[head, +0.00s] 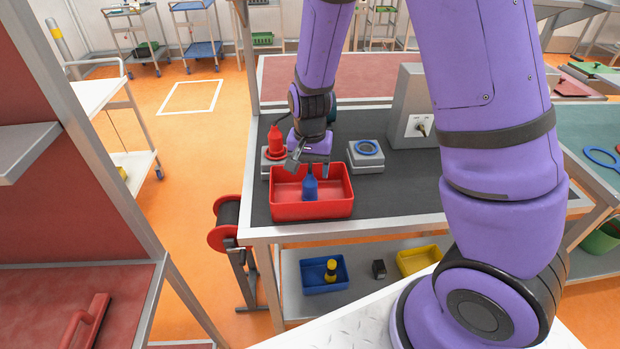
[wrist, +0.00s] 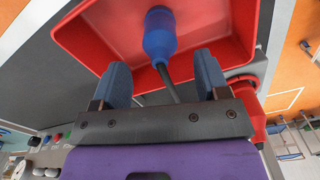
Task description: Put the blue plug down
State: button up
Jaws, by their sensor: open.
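The blue plug (head: 310,188) is in the red bin (head: 312,210) on the dark worktop. In the wrist view the blue plug (wrist: 159,38) lies in the red bin (wrist: 215,25), with a dark cable running from it back between my fingers. My gripper (head: 308,168) is over the bin. In the wrist view my gripper (wrist: 163,80) has its two blue-grey fingers wide apart, one on each side of the cable, with a gap to each. The plug's body is beyond the fingertips. Whether its lower end touches the bin floor is hard to tell.
A red plug (head: 275,143) stands on a grey block left of my gripper. A grey block with a blue ring (head: 367,148) is to the right. A grey box with a socket (head: 418,126) stands further right. Blue (head: 325,285) and yellow (head: 417,260) bins are on the lower shelf.

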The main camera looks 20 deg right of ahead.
jog(key=s+d+r+n+t, duration=0.1)
jog(key=s+r, duration=0.2)
jog(key=r, duration=0.5)
jog(key=s+d+r+n+t+y, duration=0.1)
jog(key=s+d+r, duration=0.15)
jog(key=r, duration=0.45)
jog(key=s+r+n+t, duration=0.1)
jog(key=s+r, duration=0.3)
jog(key=r, duration=0.4)
jog(key=s+d+r+n+t, duration=0.1)
jog(key=s+r+n, duration=0.1)
jog(key=s, duration=0.4)
jog(key=s+d+r+n+t+h, duration=0.1)
jog(key=s+d+r, duration=0.1)
jog(key=s+r, duration=0.3)
jog(key=shift+s+n, duration=0.4)
jog(key=shift+s, duration=0.35)
dwell(0.4)
